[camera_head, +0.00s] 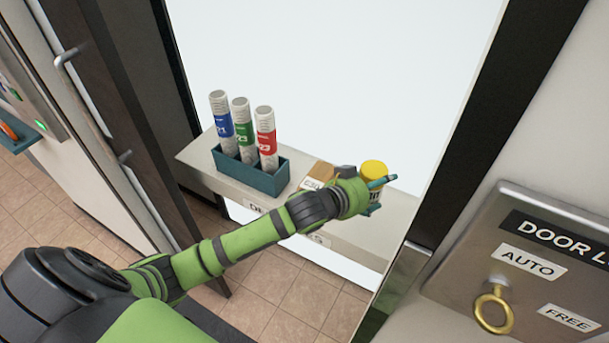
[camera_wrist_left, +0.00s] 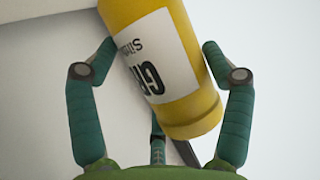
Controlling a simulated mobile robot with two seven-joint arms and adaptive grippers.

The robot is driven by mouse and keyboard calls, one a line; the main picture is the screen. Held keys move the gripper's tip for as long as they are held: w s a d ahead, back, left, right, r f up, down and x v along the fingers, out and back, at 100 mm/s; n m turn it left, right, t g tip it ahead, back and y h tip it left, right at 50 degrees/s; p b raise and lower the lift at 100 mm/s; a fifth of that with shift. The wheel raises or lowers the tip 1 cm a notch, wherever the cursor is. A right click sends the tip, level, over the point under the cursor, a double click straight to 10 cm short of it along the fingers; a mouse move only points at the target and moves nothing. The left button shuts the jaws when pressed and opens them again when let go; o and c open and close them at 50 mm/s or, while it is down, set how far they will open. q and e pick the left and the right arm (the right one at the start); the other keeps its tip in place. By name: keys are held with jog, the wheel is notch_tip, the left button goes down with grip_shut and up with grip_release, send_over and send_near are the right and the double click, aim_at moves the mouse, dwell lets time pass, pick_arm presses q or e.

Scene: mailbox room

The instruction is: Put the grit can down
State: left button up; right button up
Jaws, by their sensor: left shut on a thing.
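The grit can (camera_head: 374,173) is a yellow can with a white label, at the end of my left arm over the right part of the grey shelf (camera_head: 400,215). In the left wrist view the grit can (camera_wrist_left: 190,112) lies between the two green fingers of my left gripper (camera_wrist_left: 158,75), which is shut on it. The can appears tilted in that view. My left gripper (camera_head: 377,192) also shows in the head view, its teal fingers around the can. I cannot tell whether the can's base touches the shelf. My right gripper is not in view.
A teal holder (camera_head: 250,175) with three labelled tubes, blue, green and red, stands on the shelf's left. A small brown box (camera_head: 318,174) sits between it and my gripper. A door-lock panel (camera_head: 530,265) with a brass ring is at the right. The shelf's right end looks bare.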

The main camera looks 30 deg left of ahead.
pick_arm(q)
jog(key=shift+w+r, duration=0.2)
jog(key=shift+w, duration=0.2)
jog(key=f, duration=0.9)
jog(key=shift+w+f+p, duration=0.2)
jog(key=shift+f+p, duration=0.1)
jog(key=shift+f, duration=0.15)
jog(key=o, duration=1.5)
jog(key=shift+s+f, duration=0.1)
jog(key=shift+s+a+r, duration=0.1)
jog(key=shift+r, duration=0.1)
jog(key=v, duration=1.1)
jog(key=shift+s+a+r+b, duration=0.2)
jog(key=shift+s+b, duration=0.1)
